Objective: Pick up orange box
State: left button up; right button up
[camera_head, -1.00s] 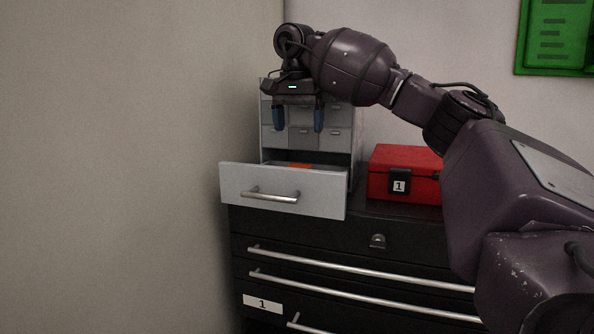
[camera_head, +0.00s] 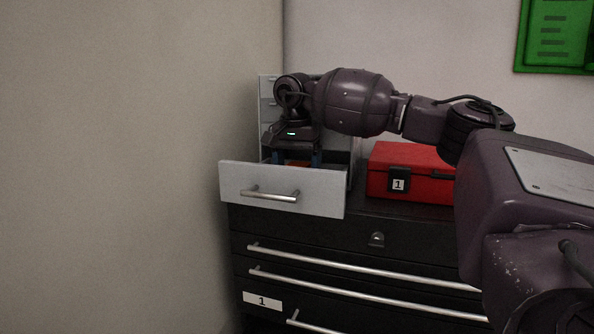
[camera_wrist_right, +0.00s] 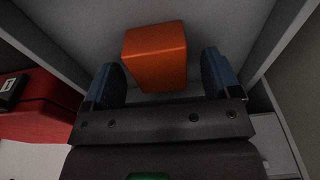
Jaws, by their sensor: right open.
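The orange box (camera_wrist_right: 155,57) lies inside the open grey drawer (camera_head: 325,190). My left gripper is not in view.
A red case (camera_head: 420,165) labelled 1 stands right of the drawer on the black tool cabinet (camera_head: 330,235). The drawer walls (camera_wrist_right: 235,40) are close on both sides of the gripper. A beige wall (camera_head: 130,160) is close on the left.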

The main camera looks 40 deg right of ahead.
jog(key=shift+f, duration=0.35)
jog(key=shift+c, duration=0.2)
jog(key=c, duration=1)
notch_tip(320, 180, up, 28)
dwell(0.4)
